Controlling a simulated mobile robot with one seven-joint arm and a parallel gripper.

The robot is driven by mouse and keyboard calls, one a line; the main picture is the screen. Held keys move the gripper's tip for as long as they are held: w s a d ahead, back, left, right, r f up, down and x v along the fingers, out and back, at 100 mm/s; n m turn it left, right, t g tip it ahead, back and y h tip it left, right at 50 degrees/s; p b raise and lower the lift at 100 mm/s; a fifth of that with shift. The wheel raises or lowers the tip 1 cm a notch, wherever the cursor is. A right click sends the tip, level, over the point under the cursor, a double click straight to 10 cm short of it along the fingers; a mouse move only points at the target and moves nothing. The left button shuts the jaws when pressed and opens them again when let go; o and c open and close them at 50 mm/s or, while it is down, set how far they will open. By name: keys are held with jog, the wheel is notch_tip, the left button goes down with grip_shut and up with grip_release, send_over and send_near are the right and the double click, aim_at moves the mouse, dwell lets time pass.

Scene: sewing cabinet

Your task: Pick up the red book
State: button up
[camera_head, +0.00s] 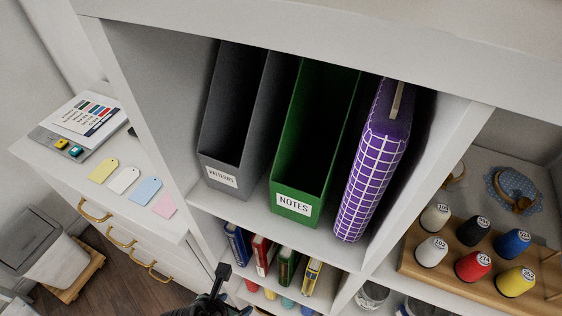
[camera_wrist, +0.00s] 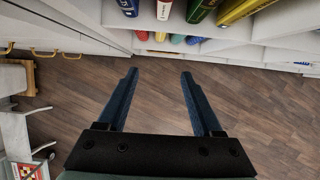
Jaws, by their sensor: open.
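The red book (camera_head: 263,255) stands upright on a lower shelf in the head view, between a blue book and a green book. In the wrist view the lower end of the red book's spine (camera_wrist: 164,9) shows at the top edge, with a white label; its upper part is out of frame. My gripper (camera_wrist: 159,72) is open and empty, its two fingers apart over the floor and short of the shelf. In the head view part of my gripper (camera_head: 222,272) shows at the bottom, just left of and in front of the books.
Blue (camera_head: 237,243), green (camera_head: 287,265) and yellow (camera_head: 311,275) books stand beside the red one. Above are grey (camera_head: 221,179) and green (camera_head: 292,207) file holders and a purple case (camera_head: 372,165). A drawer unit (camera_head: 125,235) is at left. The floor (camera_wrist: 150,105) below is clear.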

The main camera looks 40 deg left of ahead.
aim_at(258, 261)
jog(key=w, duration=0.3)
jog(key=w+a+p, duration=0.1)
jog(key=w, duration=0.2)
jog(key=w+a, duration=0.1)
jog(key=w, duration=0.2)
jog(key=shift+w+a+r, duration=0.1)
jog(key=shift+w+a, duration=0.1)
jog(key=shift+w, duration=0.15)
jog(key=shift+w+x, duration=0.15)
jog(key=shift+x, duration=1.2)
jog(key=shift+w+x, duration=0.15)
jog(key=shift+x, duration=1.15)
jog(key=shift+r, duration=0.1)
grip_shut()
jog(key=shift+a+r, duration=0.1)
jog(key=shift+r, duration=0.05)
